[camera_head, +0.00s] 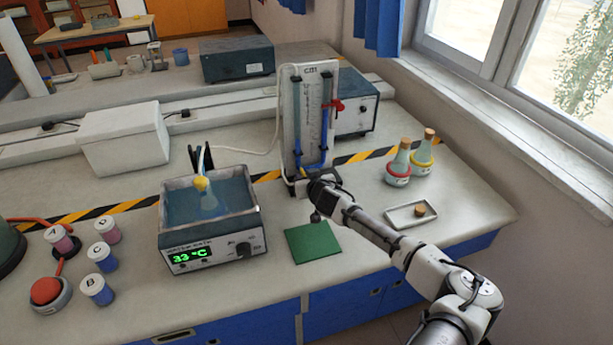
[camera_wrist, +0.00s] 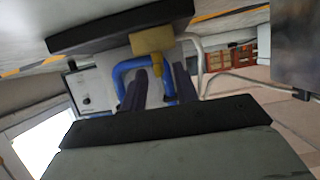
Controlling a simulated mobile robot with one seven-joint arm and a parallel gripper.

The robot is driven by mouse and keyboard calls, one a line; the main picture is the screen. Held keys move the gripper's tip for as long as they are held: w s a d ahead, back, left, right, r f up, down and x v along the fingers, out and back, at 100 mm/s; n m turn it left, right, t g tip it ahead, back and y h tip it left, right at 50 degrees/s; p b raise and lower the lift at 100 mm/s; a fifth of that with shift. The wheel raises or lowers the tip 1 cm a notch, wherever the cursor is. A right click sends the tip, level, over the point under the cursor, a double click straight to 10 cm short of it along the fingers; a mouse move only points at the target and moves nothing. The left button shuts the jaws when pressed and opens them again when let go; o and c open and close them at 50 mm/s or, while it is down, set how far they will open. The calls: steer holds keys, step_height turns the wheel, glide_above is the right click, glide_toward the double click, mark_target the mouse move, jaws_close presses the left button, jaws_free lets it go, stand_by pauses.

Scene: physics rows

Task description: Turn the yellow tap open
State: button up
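The yellow tap (camera_wrist: 152,41) shows in the wrist view as a dull yellow block beside the blue tube (camera_wrist: 124,68). In the head view it is not visible; my gripper (camera_head: 318,188) covers the foot of the upright panel (camera_head: 310,130) with its blue tubing. In the wrist view my gripper (camera_wrist: 160,74) has two dark fingers apart, with blue tube and a pale surface showing between them. The yellow block lies just past the fingertips. I cannot tell whether a finger touches it.
A red clamp or tap (camera_head: 337,106) sits higher on the panel. A water bath (camera_head: 210,212) stands left of my gripper, and a green mat (camera_head: 312,242) lies in front. Two corked flasks (camera_head: 398,165) and a white tray (camera_head: 411,215) are right of my arm.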

jaws_close()
